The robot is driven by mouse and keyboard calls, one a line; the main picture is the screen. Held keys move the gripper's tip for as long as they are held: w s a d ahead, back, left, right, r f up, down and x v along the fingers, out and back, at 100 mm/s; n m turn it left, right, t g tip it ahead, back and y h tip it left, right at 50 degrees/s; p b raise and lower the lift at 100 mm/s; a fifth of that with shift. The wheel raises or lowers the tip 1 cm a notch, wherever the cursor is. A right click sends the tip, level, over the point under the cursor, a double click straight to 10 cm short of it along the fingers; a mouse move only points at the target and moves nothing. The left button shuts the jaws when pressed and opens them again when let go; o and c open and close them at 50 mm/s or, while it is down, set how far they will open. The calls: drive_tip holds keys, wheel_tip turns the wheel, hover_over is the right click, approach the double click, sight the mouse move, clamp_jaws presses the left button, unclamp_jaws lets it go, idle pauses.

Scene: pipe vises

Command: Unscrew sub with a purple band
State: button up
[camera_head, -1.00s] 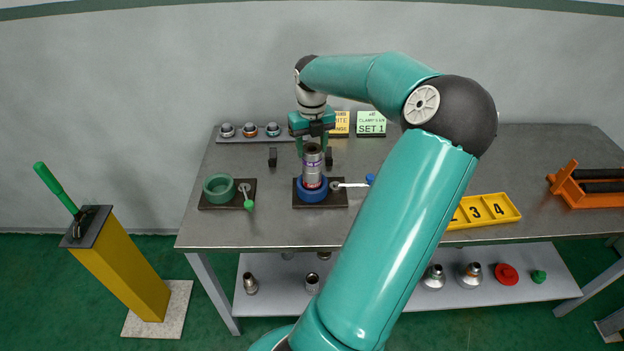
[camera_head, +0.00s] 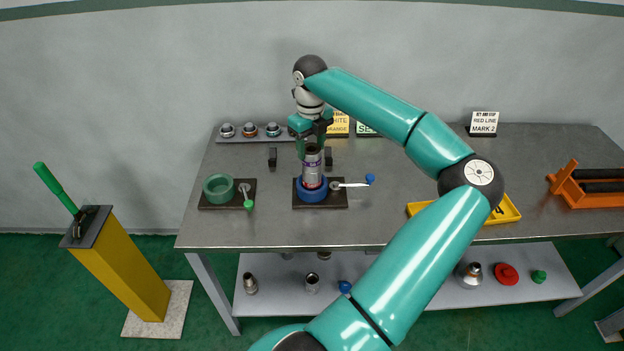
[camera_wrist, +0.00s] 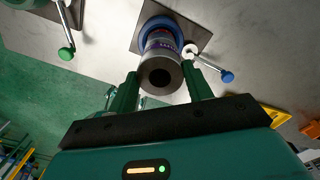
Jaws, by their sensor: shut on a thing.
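The sub with a purple band (camera_head: 312,163) is a grey metal cylinder standing upright in the blue ring vise (camera_head: 311,195). A red band shows low on it, just above the vise. In the wrist view its dark open end (camera_wrist: 160,76) faces me, with the purple band (camera_wrist: 178,36) farther down. My gripper (camera_head: 311,144) is above the vise, its green fingers on either side of the sub's upper part. In the wrist view my gripper (camera_wrist: 162,80) is shut on the sub near its open end. The vise's white handle with a blue knob (camera_head: 370,179) points right.
A green ring vise (camera_head: 218,188) with a green-knobbed handle stands to the left. Two dark blocks (camera_head: 272,157) stand behind the blue vise. Several fittings (camera_head: 250,130) and placards line the back. A yellow tray (camera_head: 508,210) and an orange rack (camera_head: 585,187) are at right.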

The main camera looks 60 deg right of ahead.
idle(0.5)
drive_tip(key=o, duration=1)
drive_tip(key=shift+s, duration=0.1)
